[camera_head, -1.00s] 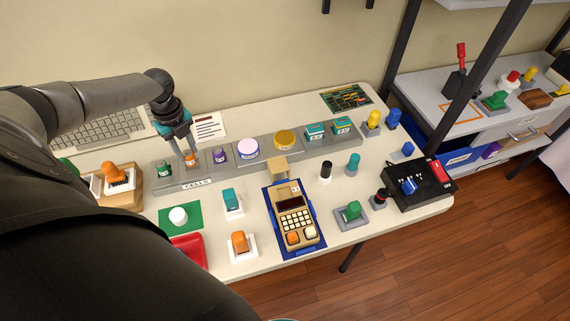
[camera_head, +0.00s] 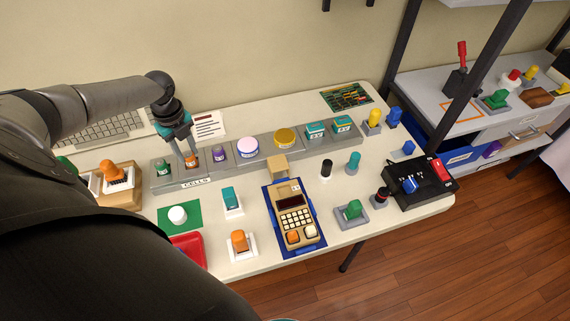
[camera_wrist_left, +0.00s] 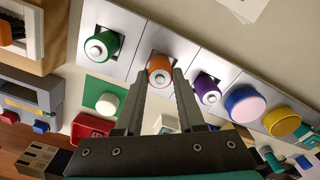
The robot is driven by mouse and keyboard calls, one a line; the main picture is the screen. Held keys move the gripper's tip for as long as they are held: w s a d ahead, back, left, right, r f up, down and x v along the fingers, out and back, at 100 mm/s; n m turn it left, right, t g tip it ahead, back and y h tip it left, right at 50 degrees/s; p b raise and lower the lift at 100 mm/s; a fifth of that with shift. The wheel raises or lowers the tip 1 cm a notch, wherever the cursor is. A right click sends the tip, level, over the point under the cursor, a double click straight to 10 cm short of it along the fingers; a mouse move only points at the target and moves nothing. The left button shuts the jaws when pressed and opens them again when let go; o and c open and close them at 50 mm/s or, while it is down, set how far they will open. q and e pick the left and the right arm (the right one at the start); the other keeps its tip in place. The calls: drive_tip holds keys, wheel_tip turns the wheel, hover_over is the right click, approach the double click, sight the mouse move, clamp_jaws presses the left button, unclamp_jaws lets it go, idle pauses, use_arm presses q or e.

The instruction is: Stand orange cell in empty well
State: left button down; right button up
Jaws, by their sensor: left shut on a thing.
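The orange cell (camera_head: 192,162) is upright at the grey cell rack (camera_head: 165,181), between the green cell (camera_head: 163,168) and the purple cell (camera_head: 219,153). My left gripper (camera_head: 190,153) comes down from above and is shut on the orange cell's upper part. In the left wrist view the orange cell (camera_wrist_left: 159,66) shows between the fingertips, over the square well between the green cell (camera_wrist_left: 98,47) and the purple cell (camera_wrist_left: 206,92). I cannot tell whether its base rests on the well floor.
A pink-topped jar (camera_head: 248,147), a yellow jar (camera_head: 285,138) and teal boxes (camera_head: 316,131) stand along the rack to the right. A calculator (camera_head: 294,215) lies in front. A wooden holder (camera_head: 123,193) stands at left, with a keyboard (camera_head: 105,127) behind.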

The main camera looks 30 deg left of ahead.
sight(187, 153)
use_arm(q)
drive_tip(key=shift+f, duration=0.25)
idle(0.3)
drive_tip(key=shift+c, duration=2.2)
unclamp_jaws()
drive_tip(key=shift+c, duration=0.3)
drive_tip(key=shift+c, duration=1)
drive_tip(key=shift+r, duration=0.1)
wheel_tip(187, 153, up, 7)
drive_tip(key=p, duration=0.6)
